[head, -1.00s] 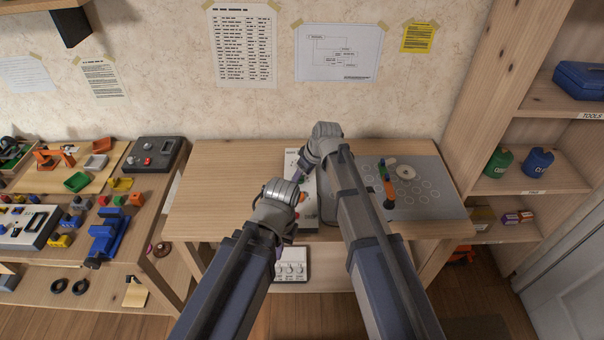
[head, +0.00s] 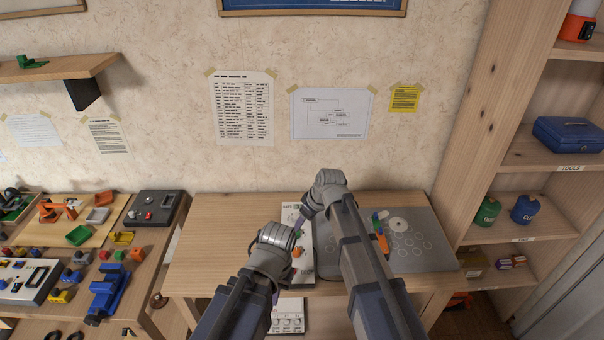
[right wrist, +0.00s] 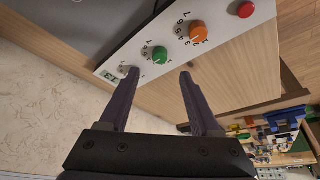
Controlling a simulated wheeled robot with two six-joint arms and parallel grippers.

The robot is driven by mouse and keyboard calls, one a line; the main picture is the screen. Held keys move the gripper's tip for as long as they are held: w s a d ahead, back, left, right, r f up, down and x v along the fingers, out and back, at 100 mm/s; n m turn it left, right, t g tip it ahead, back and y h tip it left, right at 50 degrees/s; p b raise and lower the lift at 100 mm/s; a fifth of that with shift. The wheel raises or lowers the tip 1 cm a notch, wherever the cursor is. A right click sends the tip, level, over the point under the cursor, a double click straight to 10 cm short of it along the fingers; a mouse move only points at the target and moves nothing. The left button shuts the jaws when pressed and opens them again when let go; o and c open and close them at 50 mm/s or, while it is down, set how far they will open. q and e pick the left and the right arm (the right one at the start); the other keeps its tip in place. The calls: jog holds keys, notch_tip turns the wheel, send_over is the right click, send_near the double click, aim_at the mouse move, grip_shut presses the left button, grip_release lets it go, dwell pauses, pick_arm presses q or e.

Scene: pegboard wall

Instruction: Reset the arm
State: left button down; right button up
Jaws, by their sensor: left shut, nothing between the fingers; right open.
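A small jointed arm (head: 380,240) with orange, green and blue parts stands on a grey board (head: 432,258) marked with circles. A white control panel (head: 303,270) lies left of the board. In the right wrist view it shows a small display (right wrist: 110,74), a green knob (right wrist: 160,55), an orange knob (right wrist: 197,32) and a red button (right wrist: 245,9). My right gripper (head: 300,221) is open and empty over the display and green knob end; its fingers also show in the wrist view (right wrist: 158,74). My left gripper (head: 275,296) is shut and empty, mostly hidden behind its own forearm, near the panel's front.
A white disc (head: 398,225) sits on the grey board. A crowded bench (head: 150,262) stands at the left. A wooden shelf unit (head: 500,165) stands at the right. The table (head: 225,230) has clear wood left of the panel.

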jog(key=s, duration=0.4)
jog(key=s+f+m+g+h, duration=0.1)
jog(key=s, duration=0.3)
jog(key=s+m, duration=0.1)
jog(key=s, duration=0.3)
jog(key=shift+d+f+g+h, duration=0.1)
jog(key=shift+f+g+h, duration=0.1)
jog(key=shift+g+h, duration=0.2)
jog(key=s+d+m+g+h, duration=0.1)
jog(key=s+d+m+h, duration=0.1)
jog(key=s, duration=1)
jog(key=shift+d+m+g+h, duration=0.4)
jog(key=shift+d+m, duration=0.1)
jog(key=shift+m, duration=0.1)
pick_arm(q)
jog(key=c, duration=1.6)
grip_release()
pick_arm(e)
jog(key=shift+s+f, duration=0.1)
